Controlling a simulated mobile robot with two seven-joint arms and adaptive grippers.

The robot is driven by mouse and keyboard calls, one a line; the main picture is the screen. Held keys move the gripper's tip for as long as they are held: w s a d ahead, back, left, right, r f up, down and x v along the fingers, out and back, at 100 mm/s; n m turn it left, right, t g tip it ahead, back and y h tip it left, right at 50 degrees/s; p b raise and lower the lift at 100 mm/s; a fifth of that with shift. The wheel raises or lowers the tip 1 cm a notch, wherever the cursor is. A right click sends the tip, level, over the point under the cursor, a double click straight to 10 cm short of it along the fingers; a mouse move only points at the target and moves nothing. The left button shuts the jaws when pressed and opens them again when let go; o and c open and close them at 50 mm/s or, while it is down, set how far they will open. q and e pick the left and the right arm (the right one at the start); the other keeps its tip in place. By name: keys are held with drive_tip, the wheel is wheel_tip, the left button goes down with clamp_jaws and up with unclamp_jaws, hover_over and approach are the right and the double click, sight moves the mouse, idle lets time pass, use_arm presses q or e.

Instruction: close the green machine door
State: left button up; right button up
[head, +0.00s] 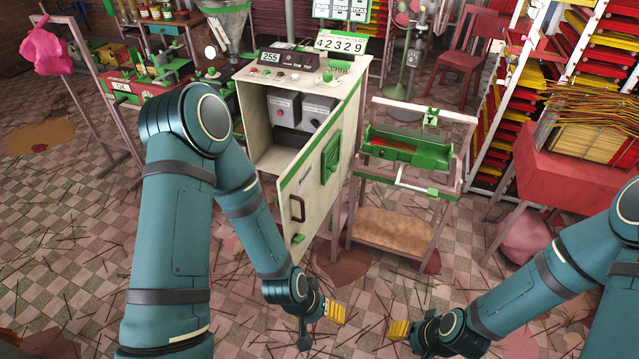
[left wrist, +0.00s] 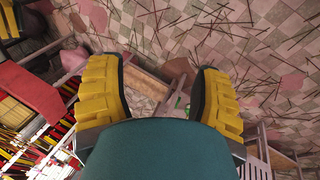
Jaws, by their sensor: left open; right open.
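The machine is a cream and green cabinet (head: 249,113) in the middle of the head view. Its door (head: 323,173) stands open, swung out toward me, with a dark handle (head: 297,208) and a green vent on its face. Two grey boxes show inside the cabinet. My left gripper (head: 325,322) is below the door's lower edge, apart from it, open and empty. Its yellow fingers stand wide apart in the left wrist view (left wrist: 160,95). My right gripper (head: 405,335) is at the bottom right of centre, open and empty, away from the door.
A green-topped machine on a wooden stand (head: 410,152) is right of the door. A red table (head: 577,170) holds bundled sticks at the right. Another green and red machine (head: 130,90) stands at the left. The tiled floor in front is open, with scattered sticks.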

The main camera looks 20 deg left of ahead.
use_arm(q)
drive_tip(key=shift+d+f, duration=0.25)
drive_tip(key=c, duration=0.5)
drive_tip(key=f+m+g, duration=0.1)
drive_tip(key=d+m, duration=0.1)
drive_tip(key=f+m+g, duration=0.1)
drive_tip(key=shift+s+d+f+g, duration=0.3)
drive_tip(key=shift+d+f, duration=0.05)
drive_tip(key=shift+d, duration=0.05)
clamp_jaws()
drive_tip(key=m+t+y+b, duration=0.2)
drive_tip(key=m+t+y, duration=0.1)
drive_tip(key=m+y, duration=1.7)
approach(288, 234)
drive_tip(key=shift+n+y, duration=0.8)
drive_tip(key=shift+y, duration=0.1)
drive_tip(key=a, duration=0.2)
drive_tip(key=a+f, duration=0.1)
drive_tip(key=a, duration=0.2)
drive_tip(key=w+a, duration=0.1)
drive_tip(key=a, duration=0.2)
drive_tip(key=shift+f+p, duration=0.15)
drive_tip(key=shift+p, duration=0.2)
